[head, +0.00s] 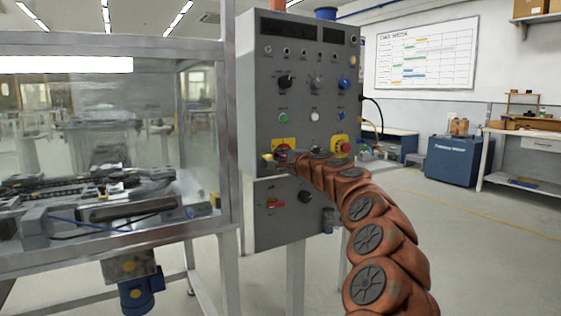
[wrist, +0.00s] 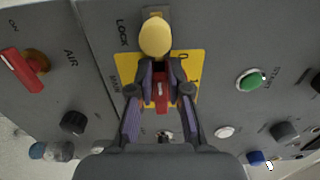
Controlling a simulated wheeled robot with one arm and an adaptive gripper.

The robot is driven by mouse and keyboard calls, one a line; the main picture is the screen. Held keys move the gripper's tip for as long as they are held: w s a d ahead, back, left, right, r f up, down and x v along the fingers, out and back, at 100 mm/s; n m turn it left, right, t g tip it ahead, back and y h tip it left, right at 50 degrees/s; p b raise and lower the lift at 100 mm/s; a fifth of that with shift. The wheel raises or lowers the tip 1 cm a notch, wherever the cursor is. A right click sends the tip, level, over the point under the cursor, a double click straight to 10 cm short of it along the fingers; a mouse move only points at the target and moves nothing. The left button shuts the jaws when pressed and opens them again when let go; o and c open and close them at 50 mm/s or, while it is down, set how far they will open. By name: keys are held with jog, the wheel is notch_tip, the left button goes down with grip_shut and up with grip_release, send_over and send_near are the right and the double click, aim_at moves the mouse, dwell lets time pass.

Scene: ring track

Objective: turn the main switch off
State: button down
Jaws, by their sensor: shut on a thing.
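The main switch has a red handle (wrist: 161,98) on a yellow plate (wrist: 196,67), beside the word MAIN in the wrist view. My gripper (wrist: 159,92) is shut on this handle, one dark finger on each side. The handle lies upright in the wrist view, and part of it is hidden between the fingers. The marks 0 and 1 show small on the plate's right side. A yellow rounded piece (wrist: 155,37) sits close by, next to the word LOCK. In the head view the plate (head: 284,143) shows at the lower left of the grey control panel (head: 300,95).
A red handle marked AIR (wrist: 24,70) and a green START button (wrist: 250,80) flank the switch. A red button on yellow (head: 341,146) sits to the right. A glazed machine enclosure (head: 229,130) stands left of the panel. Open floor lies to the right.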

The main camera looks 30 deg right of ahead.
jog(key=shift+s+d, duration=0.15)
jog(key=shift+d, duration=0.5)
jog(key=c, duration=1.1)
grip_release()
jog(key=shift+d+f, duration=0.15)
jog(key=shift+d, duration=0.05)
jog(key=shift+a, duration=0.45)
jog(key=shift+s, duration=5.85)
